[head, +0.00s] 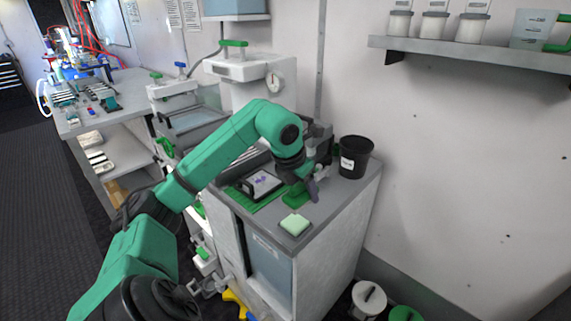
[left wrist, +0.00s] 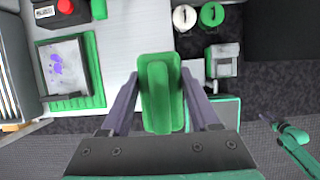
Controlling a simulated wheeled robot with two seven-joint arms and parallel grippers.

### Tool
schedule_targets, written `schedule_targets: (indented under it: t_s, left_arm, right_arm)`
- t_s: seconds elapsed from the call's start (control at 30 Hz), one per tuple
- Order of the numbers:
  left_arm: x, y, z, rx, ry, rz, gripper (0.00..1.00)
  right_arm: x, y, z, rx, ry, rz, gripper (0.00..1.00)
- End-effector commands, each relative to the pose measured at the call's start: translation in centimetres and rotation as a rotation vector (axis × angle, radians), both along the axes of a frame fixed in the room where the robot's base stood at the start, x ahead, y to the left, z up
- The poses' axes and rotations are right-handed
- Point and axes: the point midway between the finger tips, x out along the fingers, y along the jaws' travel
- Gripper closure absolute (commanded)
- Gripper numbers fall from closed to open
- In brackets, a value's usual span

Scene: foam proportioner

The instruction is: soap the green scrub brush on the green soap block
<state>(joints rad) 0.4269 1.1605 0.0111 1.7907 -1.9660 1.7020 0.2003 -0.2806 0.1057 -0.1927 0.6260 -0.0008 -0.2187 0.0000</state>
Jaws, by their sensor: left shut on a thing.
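The green scrub brush (left wrist: 160,85) sits between the two fingers of my left gripper (left wrist: 163,110) in the left wrist view. In the head view the left gripper (head: 313,192) is over the near part of the cabinet top, shut on the brush (head: 294,196). The pale green soap block (head: 295,224) lies at the front corner of the cabinet top, a little nearer to me than the brush. I cannot make out the soap block in the left wrist view. Whether the brush touches the cabinet top is not clear.
A tray with purple marks (head: 262,184) rests on a green mat left of the brush. A black bucket (head: 355,157) stands at the back right of the cabinet top. Lidded pails (head: 368,298) stand on the floor to the right. A shelf (head: 470,51) hangs on the wall.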

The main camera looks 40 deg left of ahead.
Motion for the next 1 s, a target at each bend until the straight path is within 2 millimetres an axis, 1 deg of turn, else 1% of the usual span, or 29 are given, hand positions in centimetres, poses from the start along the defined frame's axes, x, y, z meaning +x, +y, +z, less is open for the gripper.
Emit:
schedule_targets:
  t_s: [0.07,0.1,0.17,0.23,0.33,0.4,0.5,0.6,0.7,1.0]
  left_arm:
    - [-0.1,-0.2,-0.5,-0.002,-0.001,-0.003,0.83]
    - [0.0,-0.2,-0.8,-0.002,-0.002,-0.003,0.83]
    - [0.0,-0.2,-1.4,-0.002,-0.001,-0.003,0.83]
    - [-0.1,-0.2,-2.2,-0.002,-0.001,-0.003,0.83]
    - [-0.1,-0.1,-3.7,-0.002,0.0,-0.003,0.83]
    - [-0.1,-0.1,-4.7,-0.002,0.0,-0.004,0.83]
    - [0.0,-0.1,-5.8,-0.002,-0.001,-0.004,0.83]
    - [-0.1,-0.1,-6.2,-0.001,-0.002,-0.004,0.83]
    - [-0.1,0.0,-6.2,-0.001,-0.001,-0.004,0.83]
    - [0.0,0.0,-6.1,-0.001,-0.001,-0.003,0.83]
  right_arm:
    - [0.1,-0.2,-0.2,-0.002,0.0,0.0,0.5]
    - [0.0,0.1,-0.6,0.002,0.001,-0.002,0.5]
    - [-0.7,1.0,-1.2,0.014,0.01,-0.003,0.5]
    - [-1.8,2.2,-2.2,0.029,0.026,-0.002,0.5]
    - [-2.7,3.2,-3.6,0.042,0.041,0.001,0.5]
    - [-2.7,3.2,-4.5,0.042,0.041,0.002,0.5]
    - [-2.5,2.7,-5.4,0.034,0.038,0.003,0.5]
    - [-2.1,2.0,-5.6,0.024,0.033,0.002,0.5]
    - [-1.9,1.6,-5.6,0.02,0.029,-0.001,0.5]
    - [-1.8,1.6,-5.4,0.02,0.027,-0.002,0.5]
